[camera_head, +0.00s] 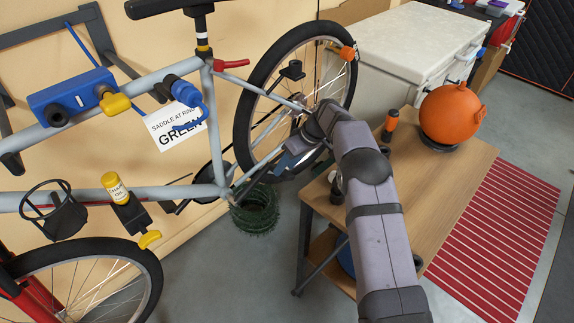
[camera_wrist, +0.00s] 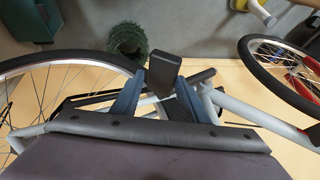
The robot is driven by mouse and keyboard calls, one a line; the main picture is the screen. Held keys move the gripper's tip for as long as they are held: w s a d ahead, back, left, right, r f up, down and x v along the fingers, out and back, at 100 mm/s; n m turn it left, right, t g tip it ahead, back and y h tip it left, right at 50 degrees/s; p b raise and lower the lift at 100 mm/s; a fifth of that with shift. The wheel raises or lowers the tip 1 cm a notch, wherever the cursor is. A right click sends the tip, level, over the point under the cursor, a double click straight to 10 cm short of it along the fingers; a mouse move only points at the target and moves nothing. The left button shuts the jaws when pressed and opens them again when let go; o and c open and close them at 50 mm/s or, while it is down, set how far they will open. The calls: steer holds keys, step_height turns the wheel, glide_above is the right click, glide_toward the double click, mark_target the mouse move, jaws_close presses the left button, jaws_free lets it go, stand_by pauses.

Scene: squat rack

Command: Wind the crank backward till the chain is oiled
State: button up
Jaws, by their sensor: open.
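A grey bicycle frame (camera_head: 178,76) hangs on the wall side, with its rear wheel (camera_head: 250,110) to the right. My gripper (camera_head: 290,160) is beside the lower part of that wheel. In the wrist view, my gripper (camera_wrist: 158,98) is open, with its two blue fingers apart. A black block that looks like the crank's pedal (camera_wrist: 163,73) shows between and just beyond the fingertips; contact cannot be told. The chain is mostly hidden behind my gripper and the frame.
A wooden bench (camera_head: 450,190) stands right of my arm, bearing an orange round pot (camera_head: 450,113). A white cabinet (camera_head: 400,45) stands behind. A green coil (camera_head: 255,210) lies on the floor below the frame. A second wheel (camera_head: 85,270) is at lower left.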

steer(key=v, duration=0.7)
